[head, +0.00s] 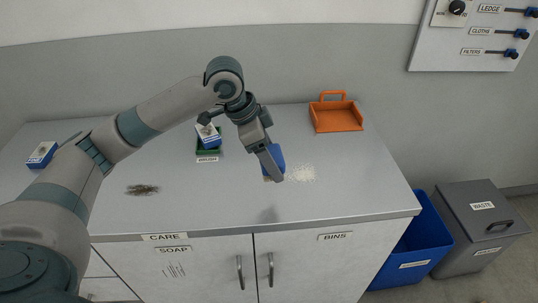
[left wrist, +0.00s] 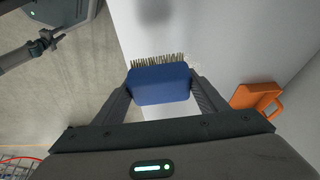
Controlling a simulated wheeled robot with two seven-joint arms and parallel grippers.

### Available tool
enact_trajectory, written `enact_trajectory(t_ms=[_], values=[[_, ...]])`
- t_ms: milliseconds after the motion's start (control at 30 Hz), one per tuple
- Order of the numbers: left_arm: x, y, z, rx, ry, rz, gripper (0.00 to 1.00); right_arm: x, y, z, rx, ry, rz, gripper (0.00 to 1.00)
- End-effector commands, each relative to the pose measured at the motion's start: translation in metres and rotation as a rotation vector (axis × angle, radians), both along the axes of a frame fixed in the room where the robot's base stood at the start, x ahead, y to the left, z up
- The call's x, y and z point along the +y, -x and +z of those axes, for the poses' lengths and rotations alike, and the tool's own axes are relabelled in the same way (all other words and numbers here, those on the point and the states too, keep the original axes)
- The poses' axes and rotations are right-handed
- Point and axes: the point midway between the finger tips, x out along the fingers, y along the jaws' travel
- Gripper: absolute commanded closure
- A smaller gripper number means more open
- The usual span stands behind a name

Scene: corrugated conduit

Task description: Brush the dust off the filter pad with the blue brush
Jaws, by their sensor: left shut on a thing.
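The blue brush (head: 277,155) is held in my left gripper (head: 268,160), just above or at the counter, beside a patch of white dust (head: 301,173). In the left wrist view the brush (left wrist: 158,85) sits between the two fingers of the shut left gripper (left wrist: 160,98), its pale bristles pointing away from the palm. I cannot tell whether the bristles touch the counter. No filter pad can be made out. A dark jointed part (left wrist: 48,38), perhaps my right gripper, shows small at the upper left of the left wrist view.
The counter (head: 350,190) also bears an orange dustpan (head: 336,117), a green tray (head: 208,152) labelled BRUSH with a blue-and-white box, another such box (head: 41,154) and dark debris (head: 142,190). A blue bin (head: 422,245) and grey WASTE bin (head: 482,225) stand right.

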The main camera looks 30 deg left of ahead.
Motion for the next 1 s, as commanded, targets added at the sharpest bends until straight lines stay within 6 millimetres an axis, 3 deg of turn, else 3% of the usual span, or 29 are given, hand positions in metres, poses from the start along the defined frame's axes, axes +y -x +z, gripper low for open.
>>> enact_trajectory(t_ms=[700, 1000], values=[[-0.036, 0.010, 0.068, -0.005, 0.000, 0.820, 0.52, -0.013, 0.036, 0.061, 0.083, 0.023, -0.004, 0.69], [-0.040, 0.011, 0.075, -0.001, -0.001, 0.952, 0.52, -0.017, 0.040, 0.065, 0.094, 0.029, -0.005, 0.69]])
